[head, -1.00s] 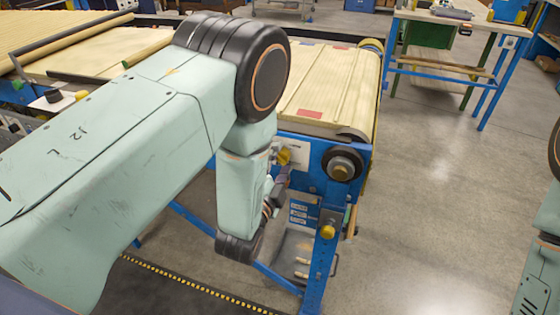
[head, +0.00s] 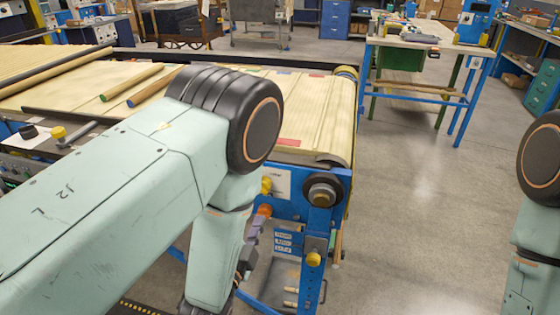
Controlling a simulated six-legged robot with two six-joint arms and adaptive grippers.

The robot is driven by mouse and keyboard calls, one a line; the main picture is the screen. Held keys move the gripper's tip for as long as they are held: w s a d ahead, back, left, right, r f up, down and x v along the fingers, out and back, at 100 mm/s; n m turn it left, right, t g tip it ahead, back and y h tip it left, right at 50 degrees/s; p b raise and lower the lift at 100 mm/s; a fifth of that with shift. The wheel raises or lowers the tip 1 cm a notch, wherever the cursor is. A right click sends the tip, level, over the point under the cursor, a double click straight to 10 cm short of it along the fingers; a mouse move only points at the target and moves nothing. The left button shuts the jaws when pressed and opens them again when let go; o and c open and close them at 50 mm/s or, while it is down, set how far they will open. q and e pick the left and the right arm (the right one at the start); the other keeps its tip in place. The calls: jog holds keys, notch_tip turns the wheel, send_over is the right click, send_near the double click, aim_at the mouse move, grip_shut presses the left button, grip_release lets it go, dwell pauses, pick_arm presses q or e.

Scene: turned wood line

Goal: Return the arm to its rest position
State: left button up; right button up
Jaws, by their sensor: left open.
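My left arm comes in from the left and covers much of the lower left of the head view.
The slatted conveyor belt (head: 322,117) lies behind my left arm. Wooden rods, one with a green end (head: 130,82), lie on the belt to the left. A blue-legged workbench (head: 415,44) stands at the back right. Grey floor (head: 420,200) is open between the arms.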

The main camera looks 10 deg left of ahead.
pick_arm(q)
jog(key=s+a+f+n+g, duration=0.1)
jog(key=s+f+n+g, duration=0.3)
jog(key=f, duration=0.3)
jog(key=s+a+f+n+g, duration=0.2)
jog(key=s+f+n+g, duration=0.2)
jog(key=f, duration=0.3)
jog(key=s+a+f+n+g+b, duration=0.1)
jog(key=s+f+n+g+b, duration=0.1)
jog(key=s, duration=0.9)
jog(key=s+a+f+n+g+b, duration=0.2)
jog(key=s+f+n+g, duration=0.3)
jog(key=s, duration=0.6)
notch_tip(320, 180, down, 2)
jog(key=g+b, duration=0.1)
jog(key=g, duration=0.2)
jog(key=shift+s+a+f+y, duration=0.2)
jog(key=shift+s+f+y, duration=0.05)
jog(key=shift+s+y, duration=0.05)
jog(key=c, duration=0.4)
jog(key=shift+s, duration=0.1)
